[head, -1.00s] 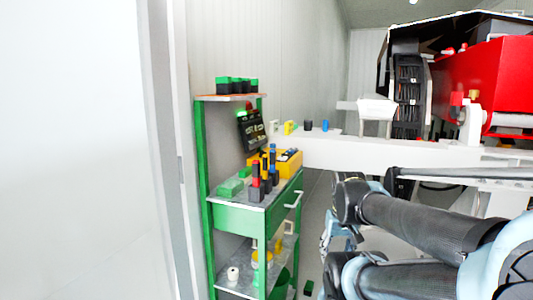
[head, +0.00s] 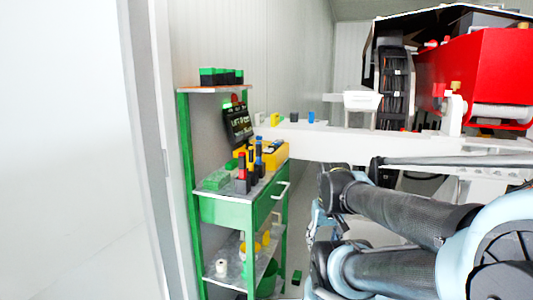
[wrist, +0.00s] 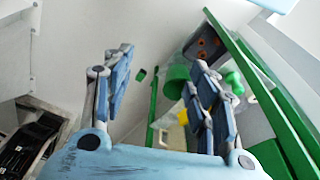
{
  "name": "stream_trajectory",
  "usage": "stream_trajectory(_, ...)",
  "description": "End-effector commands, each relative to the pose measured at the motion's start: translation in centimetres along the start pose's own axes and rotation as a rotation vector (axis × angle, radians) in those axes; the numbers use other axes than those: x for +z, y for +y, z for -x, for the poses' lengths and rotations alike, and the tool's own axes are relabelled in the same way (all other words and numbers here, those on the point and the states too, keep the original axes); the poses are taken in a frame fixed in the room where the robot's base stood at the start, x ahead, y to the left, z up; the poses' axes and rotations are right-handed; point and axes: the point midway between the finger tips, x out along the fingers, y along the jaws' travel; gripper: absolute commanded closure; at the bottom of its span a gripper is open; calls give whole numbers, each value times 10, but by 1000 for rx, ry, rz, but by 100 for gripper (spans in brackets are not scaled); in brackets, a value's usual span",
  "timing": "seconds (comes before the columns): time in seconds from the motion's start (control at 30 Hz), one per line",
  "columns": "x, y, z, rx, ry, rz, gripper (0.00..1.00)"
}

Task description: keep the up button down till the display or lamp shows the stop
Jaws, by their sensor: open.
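A small black panel with green lettering (head: 239,122) leans at the back of the green shelf cart in the head view. Its text is too small to read surely. A red round part (head: 235,100) shows just above it, partly behind the top shelf. I cannot make out an up button. My gripper (wrist: 163,90) is open and empty in the wrist view, its two blue fingers wide apart. It points down toward the floor and the cart's lower part. In the head view its blue links hang right of the cart, apart from the panel.
The green cart (head: 235,209) carries several coloured tools and a yellow bin (head: 275,154). A white beam (head: 340,146) runs behind my arm toward a red machine (head: 475,75). A pale wall or door edge stands at left. A small green block (head: 296,277) lies on the floor.

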Motion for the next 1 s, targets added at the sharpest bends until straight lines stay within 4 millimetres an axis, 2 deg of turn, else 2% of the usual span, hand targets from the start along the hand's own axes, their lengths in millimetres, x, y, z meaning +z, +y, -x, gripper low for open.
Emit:
stream_trajectory(0.47,0,0,0,0,0,0,47)
stream_trajectory(0.7,0,0,0,0,0,0,99)
stream_trajectory(1.0,0,0,0,0,0,0,100)
